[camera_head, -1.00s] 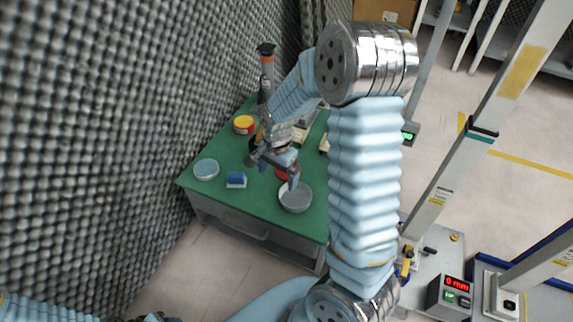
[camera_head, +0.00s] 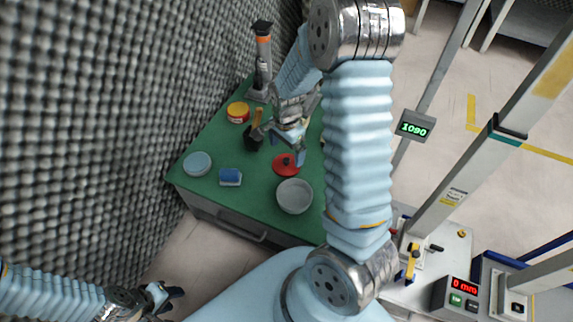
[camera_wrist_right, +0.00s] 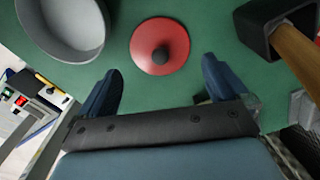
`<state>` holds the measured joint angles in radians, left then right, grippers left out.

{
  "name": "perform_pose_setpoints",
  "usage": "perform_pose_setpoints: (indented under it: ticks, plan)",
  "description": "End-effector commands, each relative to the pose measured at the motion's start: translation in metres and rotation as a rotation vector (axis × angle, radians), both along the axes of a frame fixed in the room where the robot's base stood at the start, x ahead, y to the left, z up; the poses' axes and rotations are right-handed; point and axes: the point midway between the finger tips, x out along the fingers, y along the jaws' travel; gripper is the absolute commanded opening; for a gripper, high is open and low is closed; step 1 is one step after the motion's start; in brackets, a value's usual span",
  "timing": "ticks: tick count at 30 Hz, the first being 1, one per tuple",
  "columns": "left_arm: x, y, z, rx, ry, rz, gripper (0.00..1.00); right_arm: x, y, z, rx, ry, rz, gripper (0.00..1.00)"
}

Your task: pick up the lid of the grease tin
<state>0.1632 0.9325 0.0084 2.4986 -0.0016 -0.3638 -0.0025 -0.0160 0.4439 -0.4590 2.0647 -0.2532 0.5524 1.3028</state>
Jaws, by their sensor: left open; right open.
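A red round lid (camera_head: 286,164) with a dark knob lies flat on the green table. In the right wrist view the lid (camera_wrist_right: 160,46) lies ahead of the fingers, roughly centred between them and apart from them. My right gripper (camera_head: 281,143) is open and empty above the table, just behind the lid in the head view; its fingers also show in the right wrist view (camera_wrist_right: 160,85). A grey open tin (camera_head: 294,196) stands in front of the lid, and its rim shows in the wrist view (camera_wrist_right: 101,30). My left gripper (camera_head: 170,294) is open at the lower left, away from the table.
On the green table (camera_head: 240,205) stand a pale blue round dish (camera_head: 197,164), a blue block (camera_head: 230,177), a red-and-yellow tin (camera_head: 238,112) and a dark holder (camera_head: 253,139) with a wooden handle. A grey foam wall (camera_head: 90,120) runs along the left. My right arm hides the table's right side.

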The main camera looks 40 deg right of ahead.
Motion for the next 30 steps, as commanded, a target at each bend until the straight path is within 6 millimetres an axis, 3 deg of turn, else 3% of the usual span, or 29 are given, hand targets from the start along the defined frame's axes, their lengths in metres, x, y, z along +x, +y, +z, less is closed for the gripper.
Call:
perform_pose_setpoints:
  ticks: [10, 19, 26, 30]
  plan:
    - [0.001, 0.002, -0.006, 0.003, -0.002, 0.003, 0.43, 0.000, 0.000, -0.048, 0.001, 0.002, -0.001, 1.00]
    - [0.001, 0.002, -0.006, 0.003, -0.002, 0.004, 0.43, 0.001, 0.000, -0.054, 0.000, -0.001, 0.000, 1.00]
    - [0.001, 0.002, -0.006, 0.003, -0.001, 0.004, 0.43, 0.001, 0.000, -0.053, 0.000, -0.001, 0.000, 0.66]
    - [0.001, 0.002, -0.006, 0.003, -0.001, 0.004, 0.43, 0.001, 0.000, -0.053, 0.000, -0.001, 0.000, 0.64]
